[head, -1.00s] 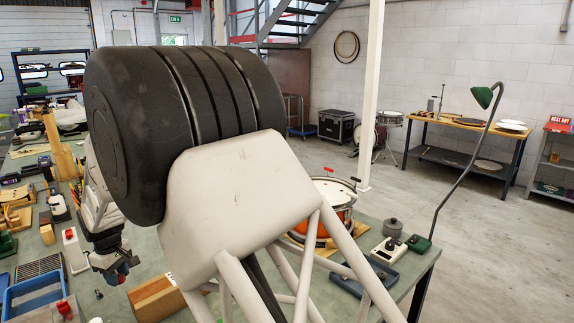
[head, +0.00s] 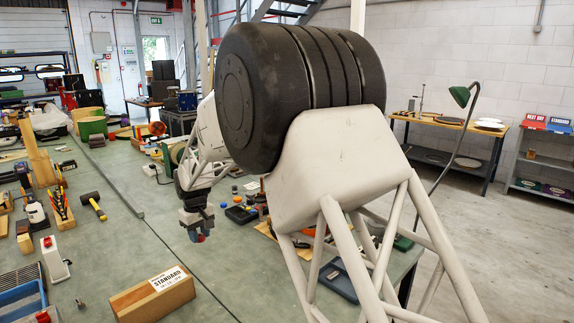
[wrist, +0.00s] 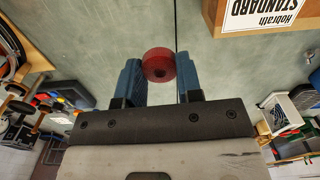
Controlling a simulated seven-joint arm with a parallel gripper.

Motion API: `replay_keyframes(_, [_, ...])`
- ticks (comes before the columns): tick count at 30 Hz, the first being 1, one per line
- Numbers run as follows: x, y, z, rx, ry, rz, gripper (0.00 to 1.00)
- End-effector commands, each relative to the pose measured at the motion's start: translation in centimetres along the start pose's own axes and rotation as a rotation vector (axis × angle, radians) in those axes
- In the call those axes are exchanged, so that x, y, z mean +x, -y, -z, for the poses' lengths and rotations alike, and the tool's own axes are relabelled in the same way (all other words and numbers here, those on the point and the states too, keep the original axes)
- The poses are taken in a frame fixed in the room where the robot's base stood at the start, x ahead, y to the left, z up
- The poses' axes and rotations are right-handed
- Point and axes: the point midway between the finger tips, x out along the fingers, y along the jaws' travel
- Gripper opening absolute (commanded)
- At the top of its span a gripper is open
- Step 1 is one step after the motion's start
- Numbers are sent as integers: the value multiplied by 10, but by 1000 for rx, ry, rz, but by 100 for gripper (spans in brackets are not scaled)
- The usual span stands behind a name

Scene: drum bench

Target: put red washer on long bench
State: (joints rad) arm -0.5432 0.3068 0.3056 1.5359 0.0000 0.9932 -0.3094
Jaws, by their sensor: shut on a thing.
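My gripper (head: 197,236) hangs above the long bench (head: 125,255), fingers pointing down. In the wrist view its two blue fingers (wrist: 158,75) are shut on the red washer (wrist: 158,64), a thick red ring with a dark centre hole. In the head view only a small bit of red (head: 201,239) shows at the fingertips. The long bench has a grey-green top; it also fills the background of the wrist view (wrist: 90,40). My own arm links hide part of the bench on the right.
A wooden block with a STANDARD label (head: 150,298) lies at the near edge. A mallet (head: 93,206), a blue tray (head: 20,300) and a white box with a red button (head: 54,260) are to the left. Small dark parts (head: 240,214) lie right of my gripper. The middle of the bench is clear.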

Motion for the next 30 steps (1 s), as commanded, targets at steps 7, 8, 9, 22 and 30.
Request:
replay_keyframes(7, [-12,-73,-32,138,-1,0,8])
replay_keyframes(8, [-13,-81,-36,154,-1,0,8])
replay_keyframes(9, [-15,-92,-42,177,0,0,8])
replay_keyframes(22, [-34,-202,-112,410,-1,0,8])
replay_keyframes(30, [-45,-263,-162,552,0,0,8])
